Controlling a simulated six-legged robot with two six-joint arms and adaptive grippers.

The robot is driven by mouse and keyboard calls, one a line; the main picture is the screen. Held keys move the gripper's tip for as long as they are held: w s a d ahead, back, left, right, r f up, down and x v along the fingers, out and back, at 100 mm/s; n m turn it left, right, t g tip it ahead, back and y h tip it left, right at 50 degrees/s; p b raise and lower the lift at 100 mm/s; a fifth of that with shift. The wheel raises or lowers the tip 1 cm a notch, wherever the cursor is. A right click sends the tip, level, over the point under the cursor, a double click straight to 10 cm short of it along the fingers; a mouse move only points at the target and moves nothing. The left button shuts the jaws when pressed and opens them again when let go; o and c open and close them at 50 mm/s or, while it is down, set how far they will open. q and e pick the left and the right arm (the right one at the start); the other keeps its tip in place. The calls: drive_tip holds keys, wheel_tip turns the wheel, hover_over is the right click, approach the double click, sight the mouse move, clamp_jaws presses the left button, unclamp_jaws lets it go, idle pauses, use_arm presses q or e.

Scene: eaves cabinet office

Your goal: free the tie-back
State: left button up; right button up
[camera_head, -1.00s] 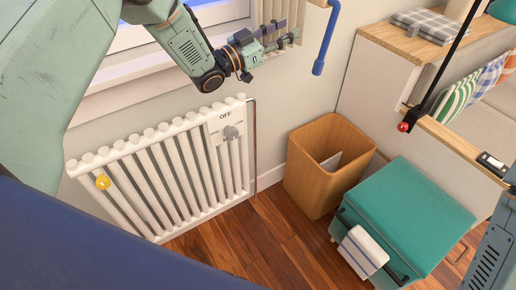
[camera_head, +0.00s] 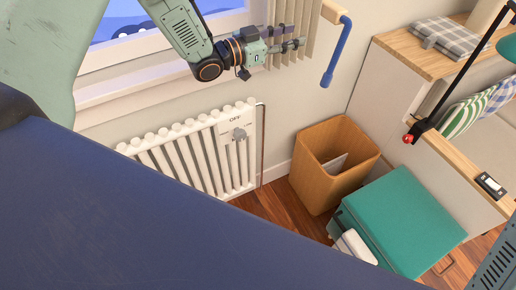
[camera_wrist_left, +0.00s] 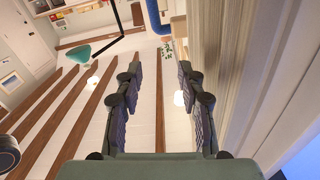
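A blue bent piece (camera_head: 337,55), which may be the tie-back, hangs on the wall from a light wooden part (camera_head: 335,12), right of the cream pleated curtain (camera_head: 307,25). Its blue also shows at the top of the left wrist view (camera_wrist_left: 154,14). My left gripper (camera_head: 296,36) is in front of the curtain, left of the blue piece and apart from it. In the left wrist view its fingers (camera_wrist_left: 160,62) are spread with nothing between them, and the pale curtain is close on the right. My right gripper is out of view.
A white radiator (camera_head: 190,155) with a dial stands below the window. A wooden bin (camera_head: 322,185) and a teal-topped cabinet (camera_head: 405,220) stand on the floor to the right. A wooden ledge (camera_head: 465,160) with a lamp arm is at the right.

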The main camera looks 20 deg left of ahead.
use_arm(q)
drive_tip(key=d+v, duration=0.1)
drive_tip(key=v, duration=0.7)
drive_tip(key=s+d+f+n+g+y+b, duration=0.1)
drive_tip(key=s+f+n+g+y+b, duration=0.1)
drive_tip(key=f, duration=0.7)
drive_tip(key=s+d+f+n+g+y+b, duration=0.2)
drive_tip(key=s+f+b, duration=0.2)
drive_tip(key=s+f, duration=0.3)
drive_tip(key=s+d+f+n+g+y+b, duration=0.1)
drive_tip(key=s+f+n+g+y+b, duration=0.1)
drive_tip(key=f, duration=1.1)
drive_tip(key=s+b, duration=0.1)
drive_tip(key=s, duration=0.1)
drive_tip(key=shift+s+d+f+n, duration=0.15)
drive_tip(key=shift+s+f+n, duration=0.05)
drive_tip(key=shift+s+n, duration=0.15)
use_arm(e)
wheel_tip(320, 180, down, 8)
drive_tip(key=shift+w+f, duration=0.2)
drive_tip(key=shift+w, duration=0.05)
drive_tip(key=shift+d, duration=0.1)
